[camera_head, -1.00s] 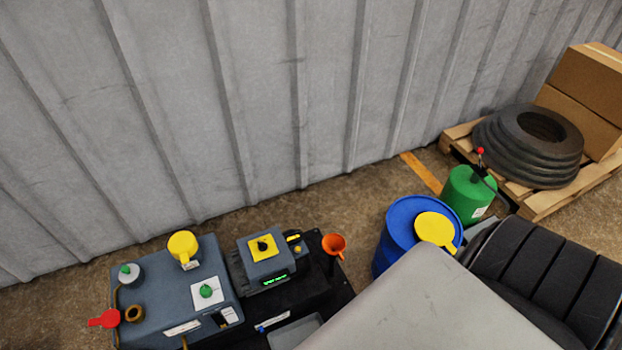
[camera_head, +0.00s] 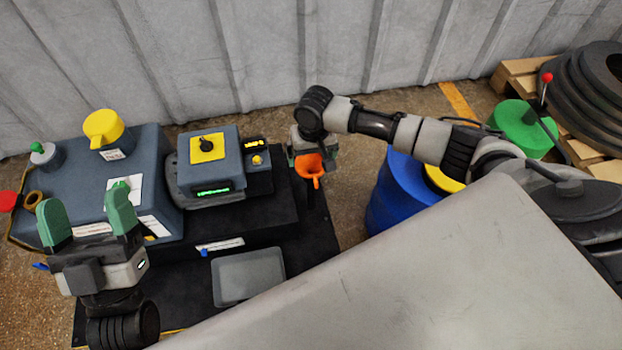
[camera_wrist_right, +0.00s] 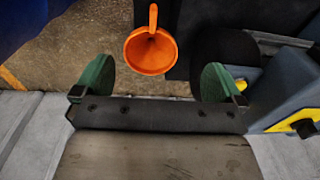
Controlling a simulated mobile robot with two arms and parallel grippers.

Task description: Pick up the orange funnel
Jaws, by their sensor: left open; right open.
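The orange funnel (camera_head: 308,165) stands at the right end of the black bench in the head view, its upper part partly hidden by my right gripper. My right gripper (camera_head: 314,150) is over the funnel, coming in from the right. In the right wrist view the funnel (camera_wrist_right: 150,50) shows its round mouth and a handle pointing up in the picture. There it lies between and just beyond the two green fingers of my open right gripper (camera_wrist_right: 155,80), with gaps on both sides. My left gripper (camera_head: 88,215) is open and empty in front of the large grey-blue machine.
A grey control box (camera_head: 209,160) with a yellow-backed knob stands left of the funnel. A grey tray (camera_head: 248,277) lies on the bench (camera_head: 322,235). A blue drum (camera_head: 392,200) stands to the right, below my right arm.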

